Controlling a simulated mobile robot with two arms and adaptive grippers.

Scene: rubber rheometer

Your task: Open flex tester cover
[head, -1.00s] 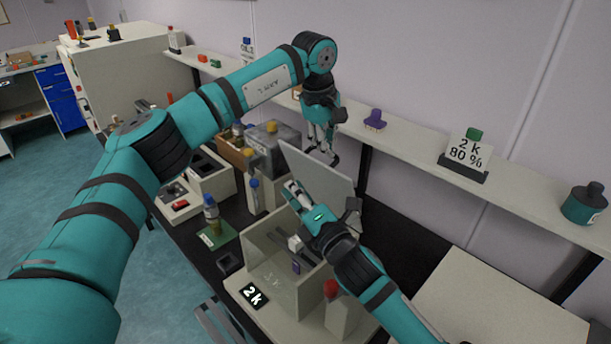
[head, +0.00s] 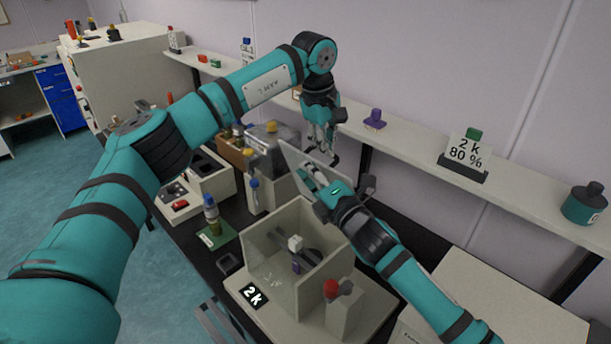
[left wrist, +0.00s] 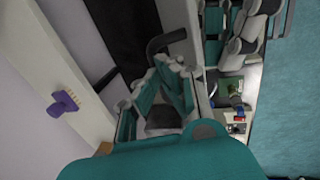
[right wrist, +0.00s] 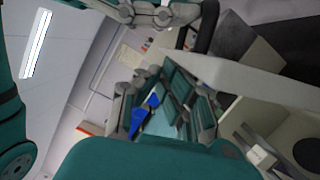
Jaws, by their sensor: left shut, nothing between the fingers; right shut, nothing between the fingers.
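The cover (head: 291,158) is a pale flat panel raised at the rear, leaning back, partly hidden by my right gripper. My right gripper (head: 310,178) is shut and empty in front of the cover; I cannot tell whether it touches it. My left gripper (head: 322,146) is shut and empty, pointing down behind the cover's upper edge, close to my right gripper.
A wall shelf (head: 410,140) runs behind, with a purple piece (head: 374,119) and a "2 k 80 %" sign (head: 468,153). A red-topped post (head: 343,308) stands at the tester's right.

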